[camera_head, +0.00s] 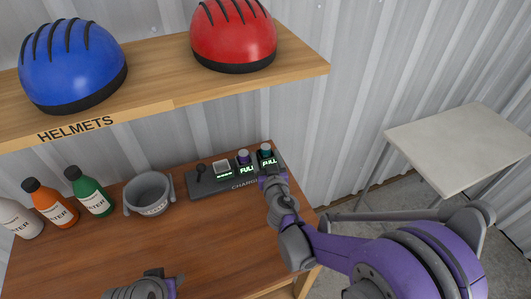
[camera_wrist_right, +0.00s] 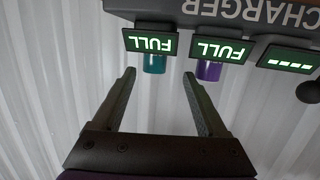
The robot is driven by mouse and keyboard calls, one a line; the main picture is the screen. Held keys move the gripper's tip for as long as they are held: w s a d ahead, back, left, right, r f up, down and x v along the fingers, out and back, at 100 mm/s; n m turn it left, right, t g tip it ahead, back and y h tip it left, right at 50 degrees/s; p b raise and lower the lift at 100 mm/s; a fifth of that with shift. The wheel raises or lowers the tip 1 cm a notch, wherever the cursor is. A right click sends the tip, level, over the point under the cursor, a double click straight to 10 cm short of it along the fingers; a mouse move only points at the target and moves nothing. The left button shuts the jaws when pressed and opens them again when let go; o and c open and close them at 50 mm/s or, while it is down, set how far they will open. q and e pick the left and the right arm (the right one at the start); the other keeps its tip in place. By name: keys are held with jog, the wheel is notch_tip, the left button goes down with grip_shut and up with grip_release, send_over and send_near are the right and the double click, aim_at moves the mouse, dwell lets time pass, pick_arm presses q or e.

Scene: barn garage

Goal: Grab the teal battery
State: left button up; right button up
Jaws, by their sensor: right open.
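The teal battery (camera_head: 266,148) stands in the rightmost slot of the grey charger (camera_head: 208,186), behind a green FULL display. In the right wrist view the teal battery (camera_wrist_right: 154,64) shows below its FULL display, between the lines of my fingers and just past their tips. My right gripper (camera_wrist_right: 159,75) is open and empty, with one finger toward either side of the battery. In the head view my right gripper (camera_head: 270,173) is in front of the charger's right end. My left gripper (camera_head: 152,285) shows partly at the bottom edge; its jaws are unclear.
A purple battery (camera_head: 243,156) stands close left of the teal one; it also shows in the wrist view (camera_wrist_right: 208,71). A grey cup (camera_head: 149,192) and bottles (camera_head: 90,190) stand left on the workbench (camera_head: 215,240). A helmet shelf (camera_head: 165,100) overhangs behind.

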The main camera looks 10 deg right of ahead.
aim_at(267, 150)
jog(key=w, duration=0.5)
jog(key=shift+d+f, duration=0.4)
grip_shut()
